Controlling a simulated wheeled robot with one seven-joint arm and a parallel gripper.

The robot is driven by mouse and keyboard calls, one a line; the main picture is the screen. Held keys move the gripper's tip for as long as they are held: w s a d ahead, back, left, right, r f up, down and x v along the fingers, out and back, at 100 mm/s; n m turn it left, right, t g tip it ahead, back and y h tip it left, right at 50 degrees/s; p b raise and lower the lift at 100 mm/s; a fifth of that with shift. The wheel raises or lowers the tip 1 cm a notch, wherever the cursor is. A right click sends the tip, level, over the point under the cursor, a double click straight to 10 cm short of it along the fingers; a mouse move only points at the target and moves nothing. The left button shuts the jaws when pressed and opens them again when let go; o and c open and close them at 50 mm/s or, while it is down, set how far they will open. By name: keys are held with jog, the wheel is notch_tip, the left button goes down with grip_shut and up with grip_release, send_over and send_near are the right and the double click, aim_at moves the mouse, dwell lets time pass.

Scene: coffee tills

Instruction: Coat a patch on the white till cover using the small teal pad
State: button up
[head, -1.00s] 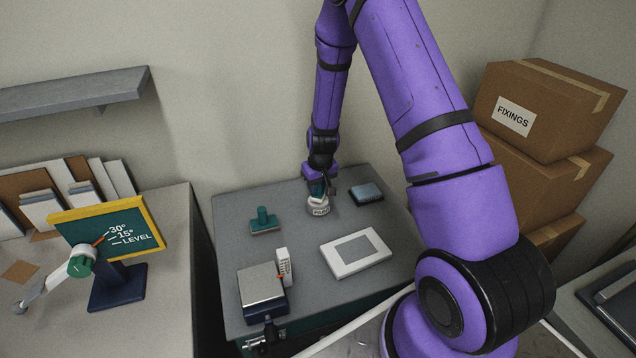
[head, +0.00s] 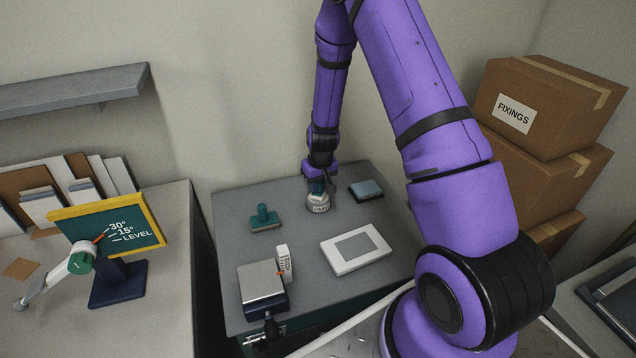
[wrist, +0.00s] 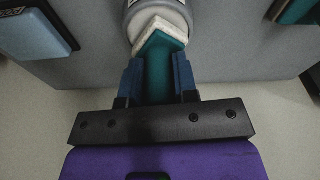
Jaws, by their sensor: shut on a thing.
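My gripper (wrist: 158,85) is shut on the small teal pad (wrist: 162,72), whose whitish end faces away from me. In the wrist view that end overlaps the opening of a round pale pot (wrist: 131,14); I cannot tell how deep it reaches. The pot also shows in the head view (head: 318,206), standing on the grey table below my gripper (head: 318,185). The white till cover (head: 335,263) lies flat on the table, nearer and to the right of the pot. It bears a grey rectangular patch (head: 358,246).
A larger teal block with a knob (head: 263,220) lies left of the pot, a blue-topped dark tray (head: 367,189) right of it. A metal-topped device (head: 262,280) stands front left. An angle board (head: 110,235) stands on the left counter. Cardboard boxes (head: 535,120) are stacked at right.

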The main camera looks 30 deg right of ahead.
jog(key=shift+f, duration=0.4)
dwell(1.2)
jog(key=shift+r, duration=0.1)
jog(key=shift+r, duration=3.45)
jog(key=a+f, duration=0.3)
jog(key=a, duration=0.5)
jog(key=shift+s+a+f+n, duration=0.15)
jog(key=shift+s+f+n, duration=0.05)
jog(key=shift+f+n, duration=0.15)
